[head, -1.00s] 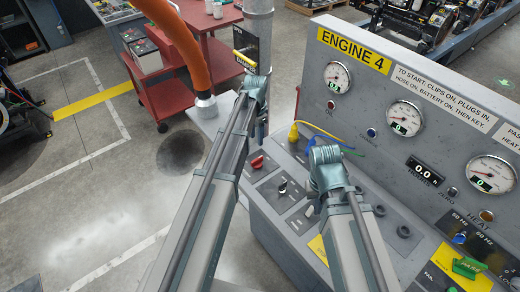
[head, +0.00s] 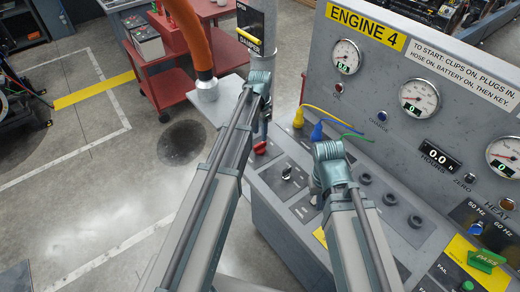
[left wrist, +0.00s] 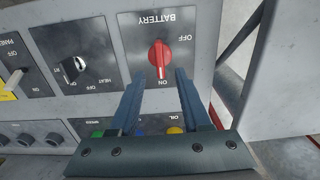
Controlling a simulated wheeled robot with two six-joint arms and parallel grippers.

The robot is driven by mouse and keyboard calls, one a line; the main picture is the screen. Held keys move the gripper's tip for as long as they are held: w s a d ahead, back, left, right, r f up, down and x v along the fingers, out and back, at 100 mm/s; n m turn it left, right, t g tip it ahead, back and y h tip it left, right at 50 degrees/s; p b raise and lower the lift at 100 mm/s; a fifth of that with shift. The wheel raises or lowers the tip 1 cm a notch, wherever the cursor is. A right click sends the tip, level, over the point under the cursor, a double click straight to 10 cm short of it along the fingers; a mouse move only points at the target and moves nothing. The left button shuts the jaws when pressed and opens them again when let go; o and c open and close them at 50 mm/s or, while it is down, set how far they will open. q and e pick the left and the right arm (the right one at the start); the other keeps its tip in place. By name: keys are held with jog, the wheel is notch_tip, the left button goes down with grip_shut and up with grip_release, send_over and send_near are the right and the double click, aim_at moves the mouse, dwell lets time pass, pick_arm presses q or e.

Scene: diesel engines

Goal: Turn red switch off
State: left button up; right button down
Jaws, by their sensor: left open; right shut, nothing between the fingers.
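The red switch (head: 260,147) is a rotary knob on the sloping grey console, partly hidden by my left gripper in the head view. In the left wrist view the red knob (left wrist: 160,56) stands upright in the picture on a dark plate marked BATTERY, with ON and OFF labels upside down. My left gripper (left wrist: 159,76) is open. Its two fingertips lie just short of the knob, one to each side, with no clear contact. My right gripper (head: 318,190) hangs over the console, away from the red switch; its fingers are mostly hidden behind its wrist.
A black HEAT switch (left wrist: 73,68) and a PANEL switch (left wrist: 15,80) sit beside the red one. Yellow and blue plugs (head: 299,118) with cables stand behind. The upright ENGINE 4 gauge panel (head: 390,100) rises behind the console. A post with a DAMPER plate (head: 250,35) stands close by.

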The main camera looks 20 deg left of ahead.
aim_at(260, 144)
pick_arm(q)
notch_tip(260, 144, down, 7)
jog(key=b, duration=0.5)
jog(key=shift+r, duration=0.15)
pick_arm(e)
notch_tip(260, 144, down, 7)
jog(key=shift+r, duration=0.15)
pick_arm(q)
jog(key=shift+r, duration=0.1)
jog(key=shift+c, duration=0.3)
grip_shut()
